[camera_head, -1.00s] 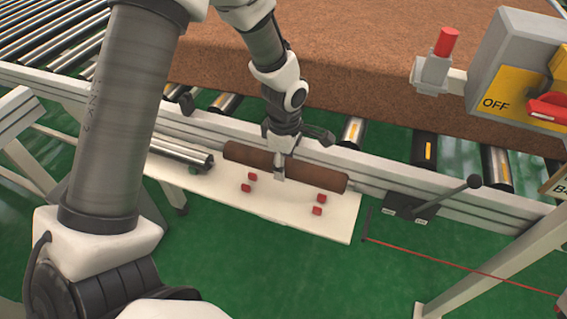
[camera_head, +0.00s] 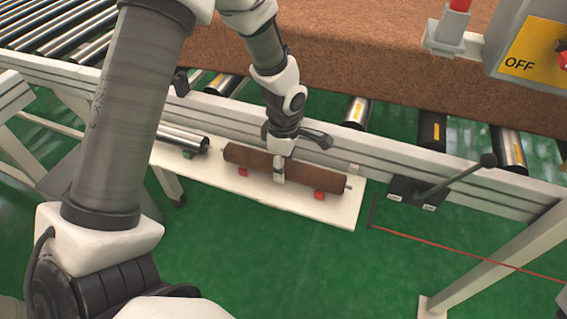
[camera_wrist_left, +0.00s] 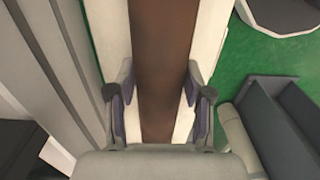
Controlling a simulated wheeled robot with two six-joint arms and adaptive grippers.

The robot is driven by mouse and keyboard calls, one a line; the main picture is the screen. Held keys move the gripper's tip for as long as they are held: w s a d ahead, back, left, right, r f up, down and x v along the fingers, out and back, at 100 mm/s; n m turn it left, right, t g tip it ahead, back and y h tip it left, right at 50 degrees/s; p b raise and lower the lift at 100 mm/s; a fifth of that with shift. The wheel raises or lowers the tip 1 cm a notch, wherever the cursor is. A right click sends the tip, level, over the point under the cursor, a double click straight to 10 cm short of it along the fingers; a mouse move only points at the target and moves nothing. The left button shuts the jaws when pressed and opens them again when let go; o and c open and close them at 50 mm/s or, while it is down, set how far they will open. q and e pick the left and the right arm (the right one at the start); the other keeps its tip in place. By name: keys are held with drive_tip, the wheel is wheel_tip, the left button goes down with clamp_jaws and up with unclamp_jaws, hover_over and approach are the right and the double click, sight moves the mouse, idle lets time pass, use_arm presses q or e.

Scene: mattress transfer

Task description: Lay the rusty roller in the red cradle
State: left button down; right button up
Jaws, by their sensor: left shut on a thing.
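The rusty roller (camera_head: 245,157) is a long brown cylinder with thin end pins, lying lengthwise over the white shelf. My left gripper (camera_head: 280,178) comes down from above and is shut on the roller near its middle. In the left wrist view the roller (camera_wrist_left: 162,70) runs between the two fingers. The red cradle (camera_head: 320,195) shows as two red blocks at the roller's front side; its rear blocks are hidden behind the roller. The roller is over the cradle and looks level along it. I cannot tell if it rests on the blocks or is held just above. My right gripper is not in view.
A brown mattress (camera_head: 400,65) lies on the conveyor.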

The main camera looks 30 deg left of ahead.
use_arm(q)
drive_tip(key=shift+c, duration=1.9)
unclamp_jaws()
wheel_tip(320, 180, up, 12)
